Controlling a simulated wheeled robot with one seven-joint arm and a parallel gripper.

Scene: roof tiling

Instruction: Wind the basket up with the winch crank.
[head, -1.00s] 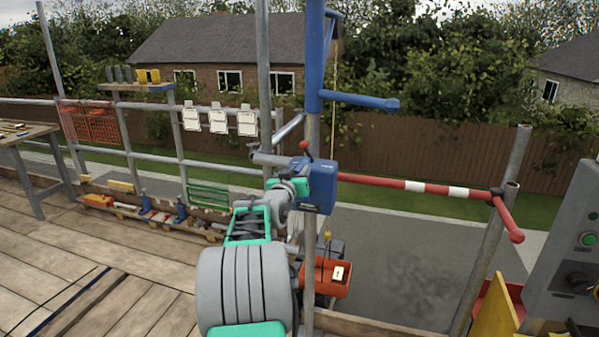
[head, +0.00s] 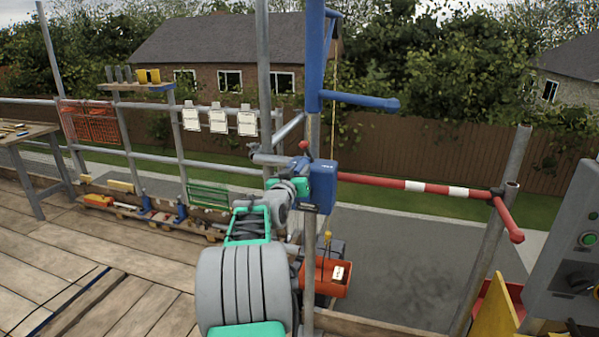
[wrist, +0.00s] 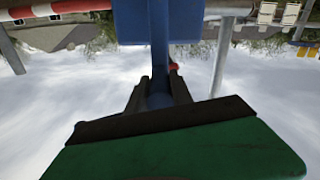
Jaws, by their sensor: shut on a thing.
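The winch is a blue box (head: 321,187) on an upright pole, with a small red knob (head: 304,145) above it. In the wrist view the blue housing (wrist: 184,22) is at the top. My gripper (wrist: 160,82) is shut on a blue bar, which I take to be the winch crank (wrist: 159,45). My arm hides the grip in the head view. The orange basket (head: 325,278) with a white label is below the winch, under a yellow hook (head: 327,238) and rope. The pole partly covers it, and I cannot tell how far it is off the ground.
A blue davit arm (head: 358,101) juts out above the winch. A red and white rail (head: 425,187) runs right to grey posts. A grey control box (head: 572,245) stands at far right. Plank decking (head: 70,255) is open at the left, with a workbench (head: 25,133) beyond.

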